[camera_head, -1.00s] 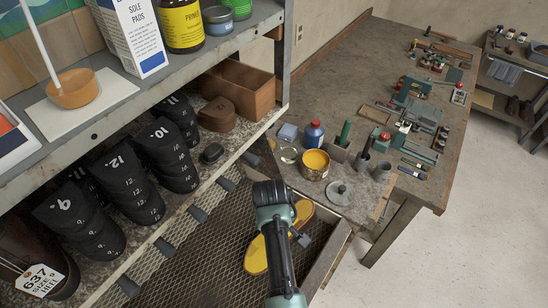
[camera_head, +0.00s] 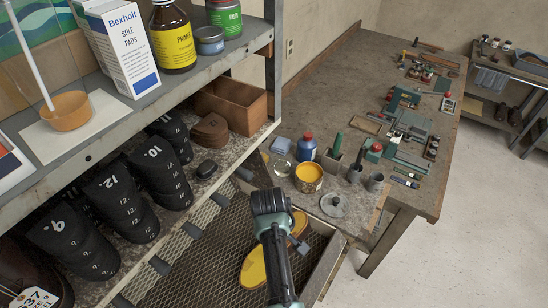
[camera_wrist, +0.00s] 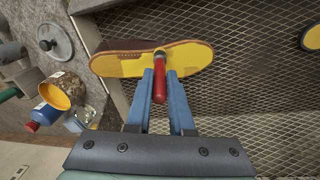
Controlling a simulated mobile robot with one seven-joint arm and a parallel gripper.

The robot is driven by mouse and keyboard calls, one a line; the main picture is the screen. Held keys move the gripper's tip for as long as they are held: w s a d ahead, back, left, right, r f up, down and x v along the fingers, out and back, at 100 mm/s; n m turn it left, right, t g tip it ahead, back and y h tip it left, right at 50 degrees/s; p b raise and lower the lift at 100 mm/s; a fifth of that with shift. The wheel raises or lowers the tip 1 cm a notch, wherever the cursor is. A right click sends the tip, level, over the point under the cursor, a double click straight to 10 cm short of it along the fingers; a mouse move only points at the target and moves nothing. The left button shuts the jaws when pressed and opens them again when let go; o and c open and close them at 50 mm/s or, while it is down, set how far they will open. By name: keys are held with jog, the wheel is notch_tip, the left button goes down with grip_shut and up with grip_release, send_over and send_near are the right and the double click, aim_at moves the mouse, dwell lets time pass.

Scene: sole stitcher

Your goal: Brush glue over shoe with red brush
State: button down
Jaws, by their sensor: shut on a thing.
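The shoe (camera_wrist: 115,64) lies sole up on the mesh tray, its sole yellow with a brown edge, in the wrist view. In the head view its yellow sole (camera_head: 252,270) shows on both sides of my arm. My gripper (camera_wrist: 160,75) is shut on a brush with a red handle (camera_wrist: 160,88). The brush's far end is over the sole; I cannot tell whether it touches. In the head view the brush is hidden behind my arm. An open can of yellow glue (camera_head: 309,177) stands on the bench, and also shows in the wrist view (camera_wrist: 62,90).
The mesh tray (camera_head: 205,270) has a raised rim at the right. A round metal lid (camera_head: 334,205), a blue bottle (camera_head: 307,147) and metal cups stand near the can. The shelf (camera_head: 150,95) with black stacked pieces overhangs at left. Another yellow-soled piece (camera_wrist: 312,36) is at the wrist view's right edge.

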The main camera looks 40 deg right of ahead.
jog(key=shift+d+f, duration=0.1)
jog(key=shift+f, duration=0.1)
dwell(0.6)
jog(key=shift+w+d+b, duration=0.35)
jog(key=shift+d+b, duration=0.1)
jog(key=shift+d, duration=0.15)
jog(key=shift+d+r+p, duration=0.2)
jog(key=shift+d+r, duration=0.25)
jog(key=shift+d, duration=0.2)
jog(key=shift+d+r+p, duration=0.15)
jog(key=shift+d+r, duration=0.25)
jog(key=shift+d, duration=0.2)
jog(key=shift+d, duration=0.55)
jog(key=shift+f, duration=0.1)
